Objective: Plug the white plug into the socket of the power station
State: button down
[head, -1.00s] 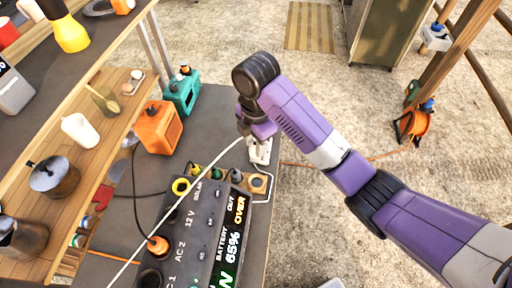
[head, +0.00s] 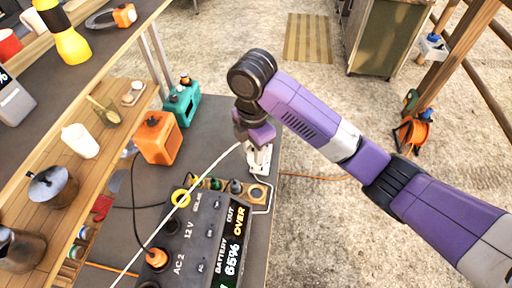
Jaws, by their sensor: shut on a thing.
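The power station (head: 207,226) is a dark box on the grey tailgate at the lower middle, with a panel reading 65%, BATTERY, OUT and OVER. Its top carries round sockets labelled AC 2, 12 V and SOLAR. An orange plug (head: 157,258) on a black cord sits at the AC 2 socket, and a yellow ring (head: 180,198) surrounds another opening. My gripper (head: 260,168) points down just beyond the station's far end, shut on the white plug, which the fingers mostly hide. A white cable (head: 195,185) runs from it to the lower left across the station.
A strip with small coloured items and a round hole (head: 257,194) lies between gripper and station. An orange canister (head: 159,139) and a teal canister (head: 180,103) stand at the far left of the tailgate. Wooden shelves (head: 105,140) line the left side.

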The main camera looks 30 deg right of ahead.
jog(key=s+a, duration=0.6)
jog(key=a, duration=0.6)
jog(key=s+a, duration=0.6)
jog(key=a, duration=0.6)
jog(key=s+a, duration=0.6)
jog(key=a, duration=0.6)
jog(key=shift+s+a, duration=0.25)
jog(key=shift+a, duration=0.1)
jog(key=shift+f+b, duration=0.55)
jog(key=shift+f, duration=0.55)
jog(key=shift+f+b, duration=0.3)
jog(key=shift+f, duration=1.3)
jog(key=c, duration=0.9)
grip_release()
jog(key=shift+r, duration=0.1)
jog(key=shift+r+p, duration=0.5)
jog(key=shift+r, duration=3.3)
